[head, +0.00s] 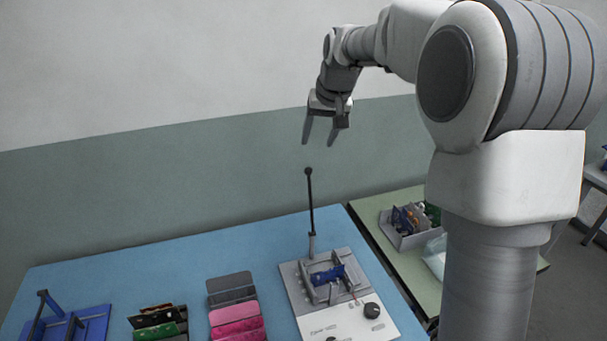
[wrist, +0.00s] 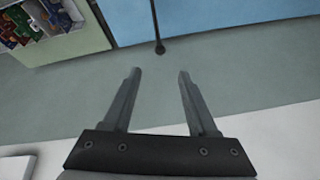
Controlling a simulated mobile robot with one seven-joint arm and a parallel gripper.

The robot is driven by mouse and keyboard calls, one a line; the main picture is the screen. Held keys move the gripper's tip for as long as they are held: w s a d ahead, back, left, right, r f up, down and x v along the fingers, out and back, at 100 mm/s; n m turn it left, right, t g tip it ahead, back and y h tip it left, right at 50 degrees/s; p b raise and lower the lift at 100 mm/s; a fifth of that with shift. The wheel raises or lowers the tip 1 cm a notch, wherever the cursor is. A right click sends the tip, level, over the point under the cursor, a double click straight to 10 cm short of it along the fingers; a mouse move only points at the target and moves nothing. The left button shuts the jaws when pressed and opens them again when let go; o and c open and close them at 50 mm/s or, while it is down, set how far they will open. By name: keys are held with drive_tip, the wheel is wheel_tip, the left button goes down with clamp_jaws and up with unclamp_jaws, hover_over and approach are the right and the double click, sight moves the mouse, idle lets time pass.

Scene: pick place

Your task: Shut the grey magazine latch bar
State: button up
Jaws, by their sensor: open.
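A grey and white fixture (head: 290,280) lies on the right part of the blue table, with a blue part (head: 328,274) seated between its grey uprights. A thin dark bar (head: 311,205) with a grey foot and a black ball end stands upright at its back; I take it as the latch bar, raised. The bar and its ball end also show in the wrist view (wrist: 160,47), beyond my fingertips. My gripper (head: 319,141) is open and empty, its fingers pointing down above the ball, apart from it. The wrist view shows both fingers (wrist: 159,74) spread with nothing between them.
A black knob (head: 372,310) sits at the fixture's front right. Pink and grey holders (head: 236,318), dark and green pieces (head: 158,322) and a blue fixture (head: 78,325) stand to the left. A green table (head: 384,207) carries a parts bin (head: 402,238).

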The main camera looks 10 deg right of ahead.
hover_over(311, 202)
drive_tip(key=w, duration=0.4)
wheel_tip(311, 202, down, 16)
drive_tip(key=shift+a+r, duration=0.15)
drive_tip(key=shift+a, duration=0.25)
clamp_jaws()
idle(0.9)
